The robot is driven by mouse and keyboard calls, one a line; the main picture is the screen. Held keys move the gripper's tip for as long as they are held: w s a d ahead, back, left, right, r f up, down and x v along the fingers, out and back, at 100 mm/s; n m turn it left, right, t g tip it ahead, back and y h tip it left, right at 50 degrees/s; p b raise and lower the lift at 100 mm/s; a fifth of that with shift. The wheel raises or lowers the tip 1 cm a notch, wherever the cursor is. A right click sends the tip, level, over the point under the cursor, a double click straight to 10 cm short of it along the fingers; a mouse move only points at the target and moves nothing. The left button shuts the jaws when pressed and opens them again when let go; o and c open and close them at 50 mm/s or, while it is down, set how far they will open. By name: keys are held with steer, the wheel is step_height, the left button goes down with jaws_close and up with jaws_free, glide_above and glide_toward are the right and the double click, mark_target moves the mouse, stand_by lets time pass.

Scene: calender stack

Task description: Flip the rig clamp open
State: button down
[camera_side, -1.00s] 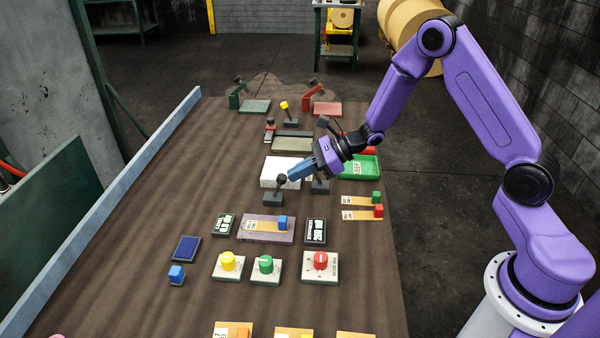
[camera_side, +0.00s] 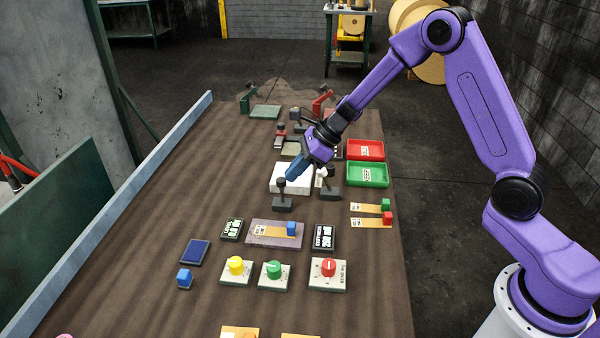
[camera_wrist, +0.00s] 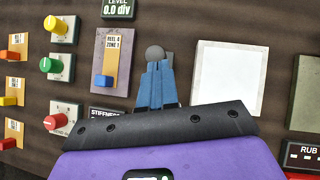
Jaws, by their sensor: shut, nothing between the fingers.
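My gripper (camera_side: 291,175) is shut and empty, with its blue fingers pointing down and to the left in the side view. Its tips are right at the dark round knob of a small upright lever (camera_side: 282,203); I cannot tell whether they touch. In the wrist view the grey ball knob (camera_wrist: 154,52) shows just beyond the shut blue fingertips (camera_wrist: 158,66), and the fingers hide most of the lever below it. A second dark lever (camera_side: 330,192) stands just right of it. No label names the rig clamp, so I cannot tell which lever it is.
A white block (camera_side: 288,178) lies behind the levers. Red (camera_side: 367,149) and green (camera_side: 368,174) trays sit at right. A blue slider panel (camera_side: 262,234) and several knobs stand in front. Red and green (camera_side: 265,111) hinged pieces stand at the far end.

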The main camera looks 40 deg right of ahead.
steer(key=shift+w+a+r, duration=0.1)
steer(key=shift+w+a, duration=0.15)
steer(key=shift+a, duration=0.05)
steer(key=shift+w+a+r, duration=0.1)
steer(key=shift+w+a, duration=0.7)
stand_by(0.3)
steer(key=v, duration=1.3)
steer(key=shift+w+r, duration=0.25)
steer(key=shift+w, duration=0.15)
